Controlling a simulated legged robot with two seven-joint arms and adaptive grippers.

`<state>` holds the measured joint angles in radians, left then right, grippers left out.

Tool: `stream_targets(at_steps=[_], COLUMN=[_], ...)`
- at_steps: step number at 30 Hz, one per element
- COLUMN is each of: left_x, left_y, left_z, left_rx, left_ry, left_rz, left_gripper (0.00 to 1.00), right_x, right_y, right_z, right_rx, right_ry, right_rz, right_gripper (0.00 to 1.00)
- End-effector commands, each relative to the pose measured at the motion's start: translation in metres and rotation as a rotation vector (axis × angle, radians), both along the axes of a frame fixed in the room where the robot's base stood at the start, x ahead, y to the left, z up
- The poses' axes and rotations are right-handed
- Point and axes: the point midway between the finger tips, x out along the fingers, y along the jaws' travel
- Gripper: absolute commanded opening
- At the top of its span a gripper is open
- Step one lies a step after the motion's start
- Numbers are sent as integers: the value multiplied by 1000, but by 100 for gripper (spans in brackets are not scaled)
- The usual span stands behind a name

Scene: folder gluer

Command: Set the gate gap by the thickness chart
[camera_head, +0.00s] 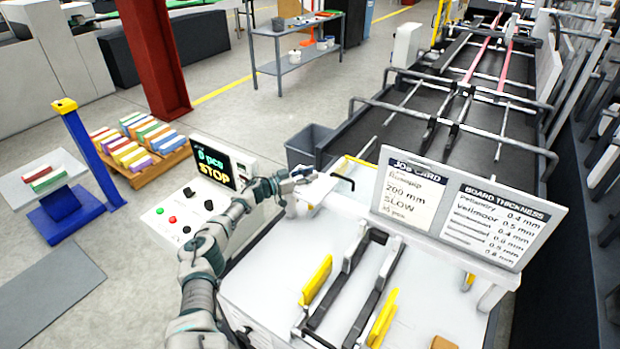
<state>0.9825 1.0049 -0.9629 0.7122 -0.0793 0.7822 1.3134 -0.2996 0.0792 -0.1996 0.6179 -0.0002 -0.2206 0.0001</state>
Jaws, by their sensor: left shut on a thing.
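The thickness chart (497,222), headed "Board thickness", stands on a white board at the right; it lists Patisserie 0.4 mm and Velimoor 0.5 mm, with several more values beside hard-to-read names. The job card (411,193) to its left reads 200 mm, SLOW. My left gripper (303,177) is shut on a small part at the far left corner of the white feeder table (265,288); its fingers hide most of it. A white block shows just under the fingers. A black bent handle (343,181) is just right of them. The gate gap itself cannot be made out. My right gripper is out of view.
The control panel (212,164) left of my arm shows 0 pce and STOP. Black rails with yellow guides (317,282) stand on the feeder table. The belt section (400,135) runs behind. Coloured cartons lie on a pallet (160,172) at the left.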

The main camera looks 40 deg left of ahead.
Motion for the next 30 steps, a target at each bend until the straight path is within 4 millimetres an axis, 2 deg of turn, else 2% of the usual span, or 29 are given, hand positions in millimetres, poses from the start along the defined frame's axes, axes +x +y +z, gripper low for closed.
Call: stream_targets(at_steps=[8, 13, 14, 15, 17, 26, 30], left_x=[0, 0, 0, 0, 0, -1, -12], left_y=[3, 3, 3, 3, 3, 0, 5], left_z=[1, 1, 1, 1, 1, 1, 0], left_rx=[1, 1, 1, 1, 1, 2, 3], left_ry=[0, 0, 0, 0, 0, 0, 2], left_rz=[-4, -3, -3, -3, -3, -7, -6], left_gripper=[0, 0, 35, 45, 58, 58, 58], right_x=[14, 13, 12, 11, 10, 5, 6], right_y=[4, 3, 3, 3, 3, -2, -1], right_z=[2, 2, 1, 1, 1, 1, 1], right_rx=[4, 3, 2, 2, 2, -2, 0], right_ry=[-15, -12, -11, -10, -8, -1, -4], right_rz=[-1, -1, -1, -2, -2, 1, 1], right_gripper=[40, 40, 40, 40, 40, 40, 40])
